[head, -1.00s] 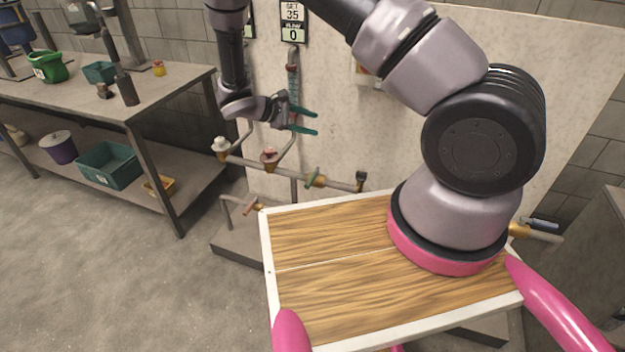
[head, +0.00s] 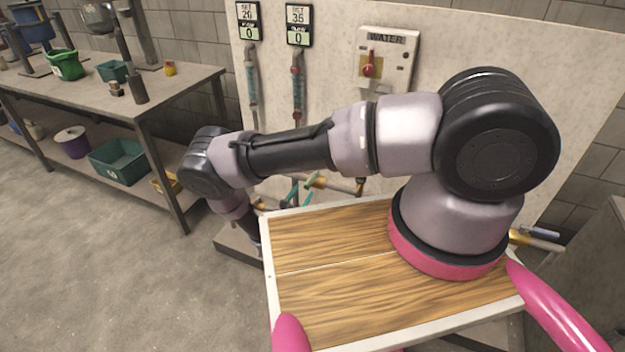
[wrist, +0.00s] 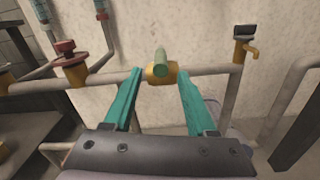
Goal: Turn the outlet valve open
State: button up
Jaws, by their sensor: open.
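In the wrist view a valve with a green handle (wrist: 160,60) sits on a brass body (wrist: 152,77) in a horizontal grey pipe. The handle looks seen nearly end-on, pointing toward the camera. My gripper (wrist: 159,76) is open, its teal fingers on either side of the valve, with a visible gap to the handle on both sides. In the head view my arm hides most of the gripper; teal finger parts (head: 293,191) show near the pipe. The brass valve part (head: 319,182) shows just right of them.
A red-topped brass valve (wrist: 69,56) stands at left. A water panel with a red switch (head: 369,66) and two flow displays (head: 249,24) are on the wall. A workbench (head: 150,98) stands at left.

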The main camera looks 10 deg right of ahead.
jog(key=x, duration=0.9)
jog(key=shift+w+d, duration=0.1)
jog(key=shift+w, duration=0.05)
jog(key=shift+c, duration=0.4)
grip_shut()
dwell(0.7)
